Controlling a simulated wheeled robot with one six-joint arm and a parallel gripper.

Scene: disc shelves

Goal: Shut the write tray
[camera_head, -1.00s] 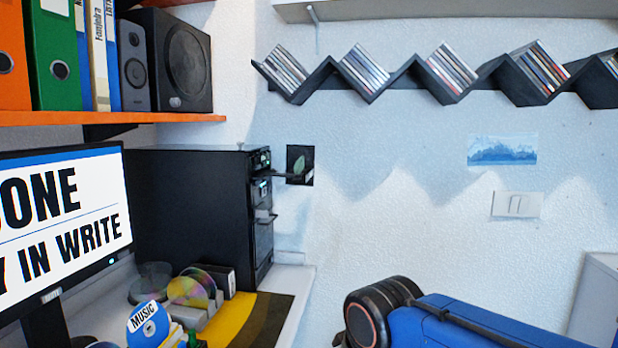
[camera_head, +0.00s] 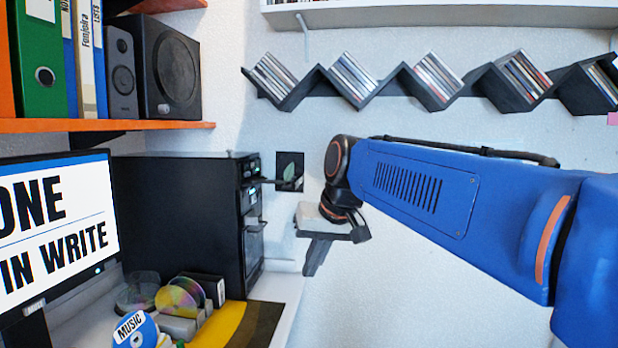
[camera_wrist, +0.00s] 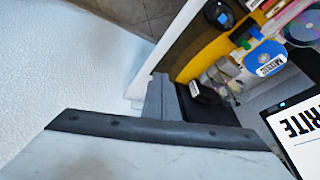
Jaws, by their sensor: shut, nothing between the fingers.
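The black disc tower (camera_head: 185,205) stands on the desk at the left in the head view, its narrow front facing right. A thin dark upper tray (camera_head: 271,181) sticks out to the right near its top. A lower part (camera_head: 256,227) juts out slightly further down. I cannot read which one is the write tray. My gripper (camera_head: 312,264) is shut and empty. It hangs pointing down to the right of the tower front, lower than the upper tray and apart from it. In the wrist view my gripper (camera_wrist: 160,92) shows closed fingers; no tray is clearly visible there.
The monitor (camera_head: 55,235) stands at the left, its cropped text ending in "IN WRITE". A disc marked MUSIC (camera_head: 135,331) and a disc rack (camera_head: 185,325) are on the desk. An orange shelf (camera_head: 120,126) hangs above. Free space lies between tower and arm.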

